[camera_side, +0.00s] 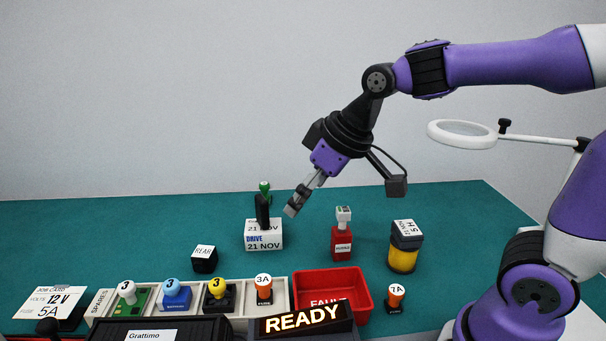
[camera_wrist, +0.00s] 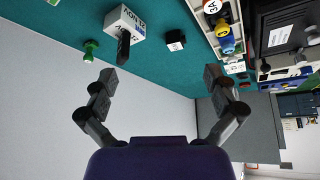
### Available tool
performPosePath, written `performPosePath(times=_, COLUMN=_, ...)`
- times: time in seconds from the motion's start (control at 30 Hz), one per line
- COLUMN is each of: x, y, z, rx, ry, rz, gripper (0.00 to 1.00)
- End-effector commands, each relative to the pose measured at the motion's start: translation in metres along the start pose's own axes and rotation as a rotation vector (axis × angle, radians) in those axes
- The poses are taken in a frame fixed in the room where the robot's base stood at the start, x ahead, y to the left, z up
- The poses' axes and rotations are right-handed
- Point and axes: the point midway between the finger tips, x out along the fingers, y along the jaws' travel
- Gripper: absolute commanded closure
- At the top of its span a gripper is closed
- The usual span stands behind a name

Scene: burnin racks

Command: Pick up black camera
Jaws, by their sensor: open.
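A small black cube (camera_side: 204,261) with a white label reading REAR stands on the green table, left of the white DRIVE box; it is the likeliest black camera. The cube also shows in the wrist view (camera_wrist: 175,40), beyond and between my fingertips. My gripper (camera_side: 294,207) is in the air, to the right of and above the cube, near the white box. In the wrist view my gripper (camera_wrist: 160,74) has its two fingers spread wide with nothing between them.
The white box (camera_side: 264,241) with a black upright piece and a green-topped item (camera_side: 264,187) stand near my gripper. A parts tray (camera_side: 276,288), red bin (camera_side: 361,290), red block (camera_side: 341,243) and yellow-black block (camera_side: 403,258) are around. Table left of the cube is clear.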

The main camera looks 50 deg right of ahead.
Motion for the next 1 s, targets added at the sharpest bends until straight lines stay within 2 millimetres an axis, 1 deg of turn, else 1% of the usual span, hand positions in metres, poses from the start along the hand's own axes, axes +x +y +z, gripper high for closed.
performPosePath(times=0.03, x=0.018, y=-0.002, z=-0.018, rx=-0.042, ry=-0.006, rz=-0.026, gripper=0.0)
performPosePath(times=0.13, x=0.055, y=-0.006, z=-0.051, rx=-0.127, ry=0.01, rz=-0.078, gripper=0.0)
performPosePath(times=0.2, x=0.081, y=-0.01, z=-0.068, rx=-0.179, ry=0.023, rz=-0.112, gripper=0.0)
performPosePath(times=0.3, x=0.114, y=-0.016, z=-0.084, rx=-0.236, ry=0.04, rz=-0.154, gripper=0.0)
performPosePath(times=0.33, x=0.122, y=-0.018, z=-0.087, rx=-0.248, ry=0.046, rz=-0.163, gripper=0.0)
performPosePath(times=0.4, x=0.138, y=-0.021, z=-0.092, rx=-0.273, ry=0.054, rz=-0.182, gripper=0.0)
performPosePath(times=0.57, x=0.16, y=-0.026, z=-0.097, rx=-0.297, ry=0.063, rz=-0.201, gripper=0.0)
performPosePath(times=0.73, x=0.188, y=-0.032, z=-0.097, rx=-0.298, ry=0.063, rz=-0.203, gripper=0.0)
performPosePath(times=0.8, x=0.197, y=-0.034, z=-0.097, rx=-0.298, ry=0.063, rz=-0.202, gripper=0.0)
performPosePath(times=0.93, x=0.206, y=-0.036, z=-0.098, rx=-0.297, ry=0.065, rz=-0.201, gripper=0.0)
performPosePath(times=1.0, x=0.215, y=-0.038, z=-0.097, rx=-0.297, ry=0.063, rz=-0.201, gripper=0.0)
